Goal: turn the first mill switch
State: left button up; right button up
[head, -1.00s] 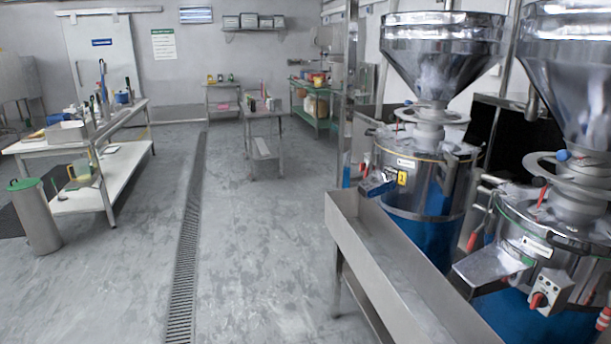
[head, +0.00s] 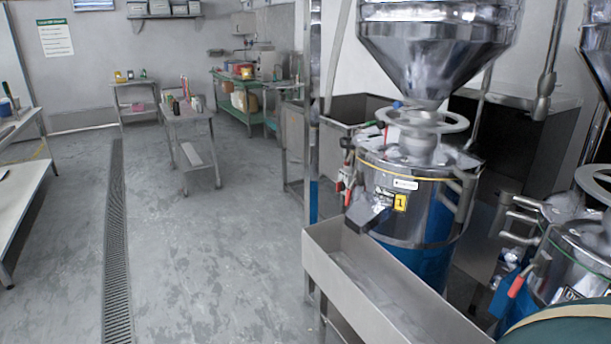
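The first mill (head: 418,173) is a shiny steel drum with a blue lower part and a yellow label marked 1 (head: 400,202). It stands right of centre in the head view, under a steel hopper (head: 432,52). Small red and grey fittings (head: 346,182) show on its left side, beside the chute (head: 368,212). The switch may be among them, but they are too small to tell its form or setting. Neither of my grippers is in view.
A long steel trough (head: 385,288) stands in front of the first mill. A second mill (head: 575,250) is partly cut off at right. A dark green rounded shape covers the bottom right corner. Open floor (head: 215,270) with a drain grate (head: 116,250) lies to the left.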

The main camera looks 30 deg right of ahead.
aim_at(340, 186)
jog(key=i+z, duration=0.35)
jog(key=i+j+z, duration=0.5)
jog(key=i+z, duration=0.15)
jog(key=i+j+z, duration=0.2)
jog(key=z, duration=0.2)
jog(key=i+j+z, duration=0.2)
jog(key=z, duration=0.25)
jog(key=i+j+z, duration=0.1)
jog(key=j+z, duration=0.3)
jog(key=l, duration=0.1)
